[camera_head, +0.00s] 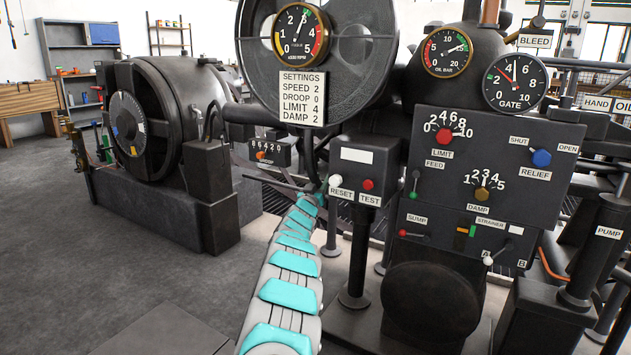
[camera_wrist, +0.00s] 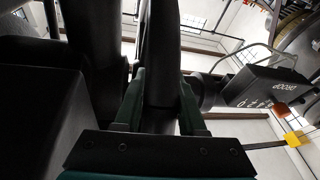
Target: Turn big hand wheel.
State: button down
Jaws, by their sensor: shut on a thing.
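A large dark round wheel-like casing (camera_head: 352,88) stands at the top middle of the head view, behind a dial and the settings plate. I take it for the big hand wheel, though its lower part is hard to make out. My arm reaches up from the bottom of the head view to just below it, and the gripper itself is hard to see there. In the wrist view my gripper (camera_wrist: 160,88) has its two green fingers on either side of a thick dark bar (camera_wrist: 160,50), closed on it. The bar looks like part of the hand wheel's rim.
A counter box (camera_head: 270,152) with an orange knob is left of my arm's end, and it also shows in the wrist view (camera_wrist: 262,86). A reset and test box (camera_head: 365,158) and a control panel (camera_head: 480,150) stand close on the right. A large drum machine (camera_head: 165,110) stands left; floor there is free.

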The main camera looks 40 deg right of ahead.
jog(key=shift+d, duration=0.1)
jog(key=c, duration=0.5)
grip_release()
jog(key=shift+r, duration=0.1)
